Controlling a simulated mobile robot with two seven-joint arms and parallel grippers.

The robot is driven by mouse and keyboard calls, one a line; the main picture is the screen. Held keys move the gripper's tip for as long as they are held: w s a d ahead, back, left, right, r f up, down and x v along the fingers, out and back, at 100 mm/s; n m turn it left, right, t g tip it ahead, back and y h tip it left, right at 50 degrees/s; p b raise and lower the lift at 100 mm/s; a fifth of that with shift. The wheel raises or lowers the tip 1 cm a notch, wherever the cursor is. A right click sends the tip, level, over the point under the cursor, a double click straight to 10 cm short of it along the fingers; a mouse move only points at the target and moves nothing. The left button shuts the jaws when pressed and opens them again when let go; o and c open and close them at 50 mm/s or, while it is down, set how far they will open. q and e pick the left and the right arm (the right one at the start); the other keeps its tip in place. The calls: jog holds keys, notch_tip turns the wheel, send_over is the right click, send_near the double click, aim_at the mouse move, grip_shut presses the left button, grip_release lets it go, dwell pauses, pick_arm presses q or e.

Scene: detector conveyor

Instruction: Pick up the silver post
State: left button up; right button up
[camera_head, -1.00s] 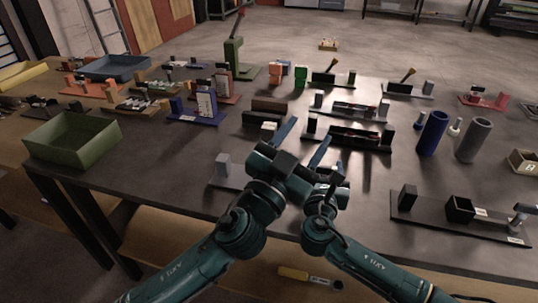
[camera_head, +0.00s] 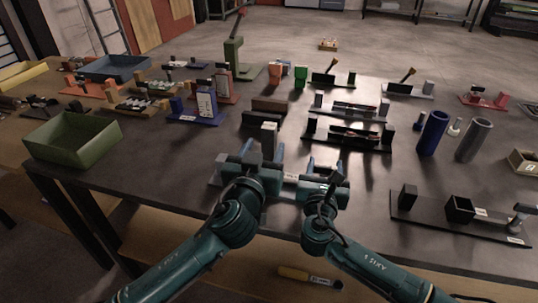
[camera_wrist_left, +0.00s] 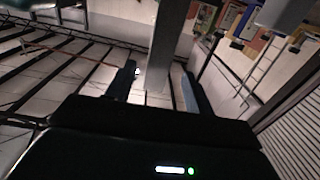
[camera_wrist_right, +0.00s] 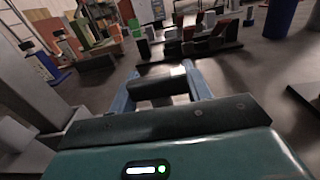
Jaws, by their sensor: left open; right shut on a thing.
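The silver post (camera_head: 268,138) shows in the head view as a light grey upright block just behind my left gripper (camera_head: 263,153). In the left wrist view the grey post (camera_wrist_left: 159,48) stands between the spread fingers of my left gripper (camera_wrist_left: 160,80), which is open. In the right wrist view a large grey post (camera_wrist_right: 28,85) on a grey base stands to the left of my right gripper. My right gripper (camera_head: 312,178) is shut on a dark, roughly cylindrical piece (camera_wrist_right: 155,88), which sits between its blue fingers. The lower part of the post is hidden in the head view.
A green bin (camera_head: 72,140) stands at the table's left. Dark fixtures (camera_head: 347,137) stand behind my grippers. A blue cylinder (camera_head: 433,132) and a grey cylinder (camera_head: 474,140) stand at the right. A dark plate with blocks (camera_head: 460,218) lies at the front right.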

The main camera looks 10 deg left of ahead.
aim_at(267, 141)
pick_arm(q)
jog(key=w, duration=0.4)
jog(key=shift+w+d+r, duration=0.1)
jog(key=shift+w+d, duration=0.05)
jog(key=shift+d, duration=0.25)
grip_shut()
